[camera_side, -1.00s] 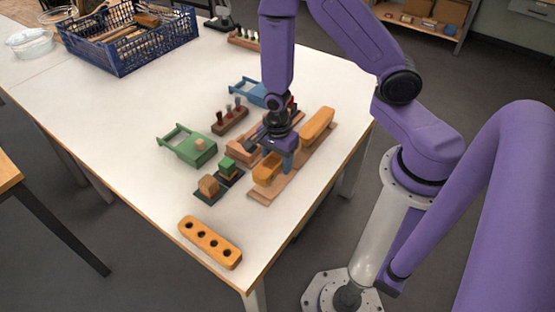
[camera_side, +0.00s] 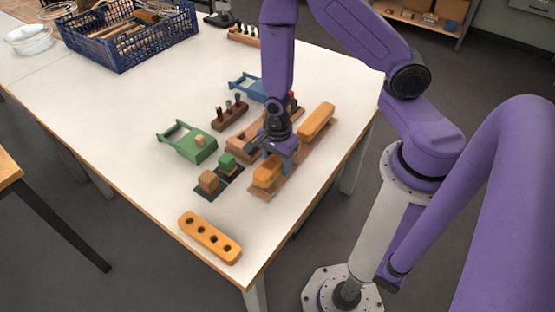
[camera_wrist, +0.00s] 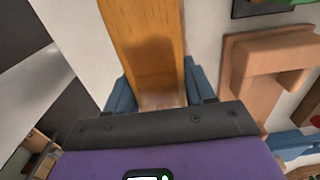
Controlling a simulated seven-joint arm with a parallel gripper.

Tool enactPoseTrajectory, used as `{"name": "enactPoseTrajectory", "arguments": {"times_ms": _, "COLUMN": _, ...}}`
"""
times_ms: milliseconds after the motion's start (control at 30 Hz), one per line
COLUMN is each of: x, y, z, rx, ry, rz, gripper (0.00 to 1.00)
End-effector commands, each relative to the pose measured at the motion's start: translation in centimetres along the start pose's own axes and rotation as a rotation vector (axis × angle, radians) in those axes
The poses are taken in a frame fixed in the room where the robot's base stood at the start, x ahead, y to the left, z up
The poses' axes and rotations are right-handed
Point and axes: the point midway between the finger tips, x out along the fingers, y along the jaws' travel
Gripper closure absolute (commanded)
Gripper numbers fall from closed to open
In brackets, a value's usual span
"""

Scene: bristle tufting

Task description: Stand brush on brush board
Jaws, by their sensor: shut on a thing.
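My gripper (camera_side: 284,160) is low over the right side of the table, its blue fingers on either side of an orange wooden block (camera_side: 266,175), which appears to be the brush. In the wrist view the block (camera_wrist: 146,38) lies between the fingers (camera_wrist: 158,92) and extends toward the top edge. A long brown board (camera_side: 290,178), apparently the brush board, lies under it. I cannot tell whether the block touches the board. A second orange block (camera_side: 317,121) lies at the board's far end. Any bristles on the held block are hidden.
An orange block with several holes (camera_side: 210,238) lies near the front edge. Left of my gripper are a green holder (camera_side: 188,142), small blocks on dark mats, a brown rack (camera_side: 230,116) and a blue holder (camera_side: 247,87). A blue basket (camera_side: 128,38) stands at the back left.

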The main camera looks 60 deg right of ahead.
Motion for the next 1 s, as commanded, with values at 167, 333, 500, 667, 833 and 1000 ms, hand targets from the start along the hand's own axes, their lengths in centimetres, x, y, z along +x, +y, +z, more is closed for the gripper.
{"name": "enactPoseTrajectory", "arguments": {"times_ms": 167, "x": -0.01, "y": -0.02, "z": 0.02, "rx": 0.0, "ry": 0.0, "rz": -0.001, "gripper": 0.84}}
{"name": "enactPoseTrajectory", "arguments": {"times_ms": 333, "x": -0.01, "y": -0.01, "z": 0.02, "rx": 0.0, "ry": 0.0, "rz": 0.0, "gripper": 0.84}}
{"name": "enactPoseTrajectory", "arguments": {"times_ms": 500, "x": 0.04, "y": -0.01, "z": 0.02, "rx": 0.0, "ry": 0.0, "rz": 0.0, "gripper": 0.84}}
{"name": "enactPoseTrajectory", "arguments": {"times_ms": 667, "x": 0.23, "y": -0.01, "z": 0.02, "rx": -0.001, "ry": 0.0, "rz": 0.0, "gripper": 0.84}}
{"name": "enactPoseTrajectory", "arguments": {"times_ms": 833, "x": 0.45, "y": -0.03, "z": 0.0, "rx": 0.0, "ry": 0.0, "rz": 0.0, "gripper": 0.84}}
{"name": "enactPoseTrajectory", "arguments": {"times_ms": 1000, "x": 0.66, "y": -0.02, "z": 0.02, "rx": 0.0, "ry": 0.0, "rz": 0.0, "gripper": 0.84}}
